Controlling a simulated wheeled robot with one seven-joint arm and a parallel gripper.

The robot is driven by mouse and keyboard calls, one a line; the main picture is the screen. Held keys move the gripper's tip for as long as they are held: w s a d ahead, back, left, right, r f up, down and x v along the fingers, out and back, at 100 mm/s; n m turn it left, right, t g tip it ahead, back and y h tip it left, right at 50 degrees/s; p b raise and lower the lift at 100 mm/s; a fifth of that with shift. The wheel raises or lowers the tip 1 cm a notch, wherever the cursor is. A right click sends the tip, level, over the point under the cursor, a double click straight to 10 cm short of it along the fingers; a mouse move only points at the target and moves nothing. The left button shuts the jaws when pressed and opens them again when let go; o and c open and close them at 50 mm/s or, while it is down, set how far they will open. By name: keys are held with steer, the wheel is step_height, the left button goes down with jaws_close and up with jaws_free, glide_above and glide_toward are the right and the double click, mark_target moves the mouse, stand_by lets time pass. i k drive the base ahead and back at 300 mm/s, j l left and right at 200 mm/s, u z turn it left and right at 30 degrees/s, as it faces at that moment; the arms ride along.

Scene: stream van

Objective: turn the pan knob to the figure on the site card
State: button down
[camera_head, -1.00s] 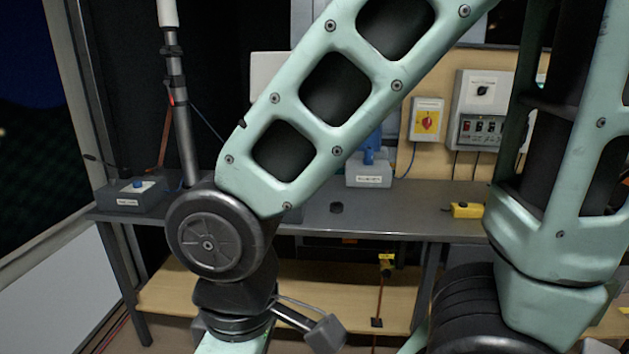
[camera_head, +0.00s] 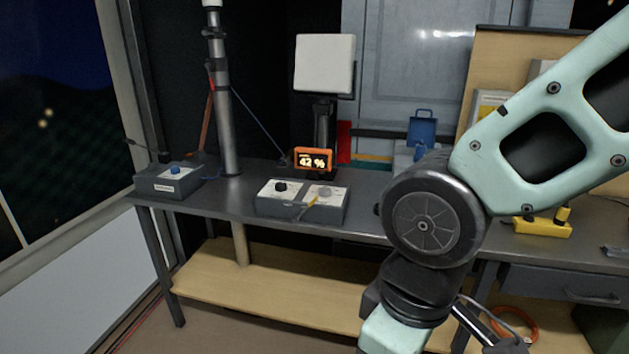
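A grey control box (camera_head: 301,210) with two light dial plates stands on the bench. A black knob (camera_head: 281,187) is on its left plate, and a paler knob (camera_head: 325,192) is on its right plate. The labels and scales are too small to read, so I cannot tell which is the pan knob. Another grey box (camera_head: 166,183) with a blue knob (camera_head: 174,170) stands at the bench's left end. I cannot make out a readable site card.
A yellow block (camera_head: 543,228) lies right of my arm. Bench space between the two boxes is clear.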

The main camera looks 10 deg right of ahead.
mark_target(280, 186)
steer(key=z, duration=1.9)
steer(key=u, duration=0.35)
steer(key=j+u, duration=0.25)
steer(key=u, duration=0.2)
steer(key=i+j+u, duration=0.2)
steer(key=u, duration=0.3)
steer(key=i+j+u, duration=0.15)
steer(key=u, duration=0.3)
steer(key=i+j+u, duration=0.2)
steer(key=i+j, duration=0.2)
steer(key=i+j+u, duration=0.2)
steer(key=i, duration=0.45)
